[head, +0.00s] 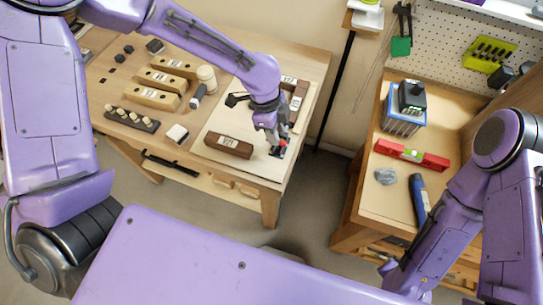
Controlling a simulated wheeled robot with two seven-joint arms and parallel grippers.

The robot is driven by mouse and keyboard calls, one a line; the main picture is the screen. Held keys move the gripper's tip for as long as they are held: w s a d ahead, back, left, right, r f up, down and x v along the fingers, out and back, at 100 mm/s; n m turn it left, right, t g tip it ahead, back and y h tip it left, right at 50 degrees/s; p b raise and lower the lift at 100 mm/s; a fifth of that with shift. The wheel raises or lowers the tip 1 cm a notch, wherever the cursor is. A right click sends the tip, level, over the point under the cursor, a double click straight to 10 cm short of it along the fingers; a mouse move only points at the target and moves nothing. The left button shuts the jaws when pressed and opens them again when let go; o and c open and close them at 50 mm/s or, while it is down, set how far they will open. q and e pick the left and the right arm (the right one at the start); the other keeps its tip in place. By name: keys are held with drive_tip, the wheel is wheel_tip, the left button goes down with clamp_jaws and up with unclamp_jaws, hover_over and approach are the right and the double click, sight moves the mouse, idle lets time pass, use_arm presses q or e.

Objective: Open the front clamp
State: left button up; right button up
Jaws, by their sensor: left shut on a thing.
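The front clamp (277,152) is a small dark clamp with a red part, on the pale board (228,168) near the front right corner of the left bench. My left gripper (281,142) is right at it, pointing down, shut on what looks like its handle. The fingers hide much of the clamp, so I cannot tell its handle's angle. A second black clamp (236,99) stands at the board's back left edge. A dark brown labelled block (228,147) lies left of the front clamp. My right gripper is out of view.
The right bench holds a red level (411,155), a blue crate (402,122) and a grey lump (385,176). Open floor separates the benches.

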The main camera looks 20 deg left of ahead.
use_arm(q)
drive_tip(key=shift+o, duration=0.2)
drive_tip(key=shift+w, duration=0.15)
drive_tip(key=shift+o, duration=0.5)
drive_tip(key=shift+w+r+p, duration=0.25)
drive_tip(key=shift+w+p, duration=0.05)
drive_tip(key=shift+p, duration=0.2)
drive_tip(key=shift+o, duration=0.3)
drive_tip(key=shift+w, duration=0.2)
drive_tip(key=shift+o, duration=0.3)
drive_tip(key=shift+w, duration=0.1)
drive_tip(key=shift+o, duration=1)
drive_tip(key=shift+w+r+p, duration=0.1)
drive_tip(key=shift+w+p, duration=0.25)
drive_tip(key=shift+p, duration=0.2)
drive_tip(key=shift+o, duration=0.4)
drive_tip(key=shift+w, duration=0.1)
drive_tip(key=shift+o, duration=0.2)
